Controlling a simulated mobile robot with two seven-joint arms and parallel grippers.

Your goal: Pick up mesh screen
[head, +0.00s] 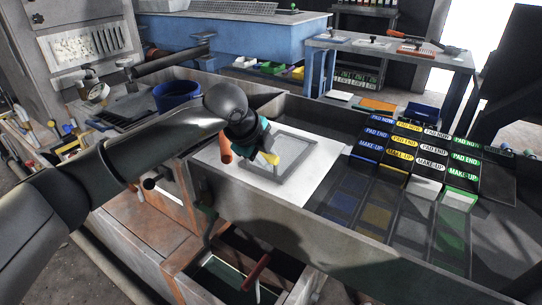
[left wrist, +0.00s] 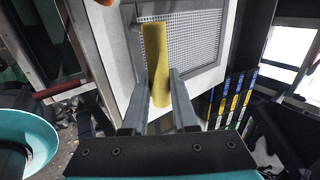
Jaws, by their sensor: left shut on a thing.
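The mesh screen (head: 294,154) is a grey framed panel over a white board in the head view. In the left wrist view the mesh screen (left wrist: 197,38) shows fine holes inside a pale frame. A yellow cylindrical handle (left wrist: 157,55) stands out from it toward the camera, and its yellow end also shows in the head view (head: 270,158). My left gripper (left wrist: 160,84) is shut on the yellow handle, one finger on each side. In the head view my left gripper (head: 262,152) is over the screen's left part. I cannot tell if the screen touches the board. My right gripper is not in view.
The white board (head: 322,147) lies across the metal trough. Several labelled blocks (head: 407,150) stand in rows to the right. A blue bucket (head: 177,94) is behind my left arm. An orange cylinder (head: 225,147) is close beside the gripper. A blue workbench (head: 385,52) stands behind.

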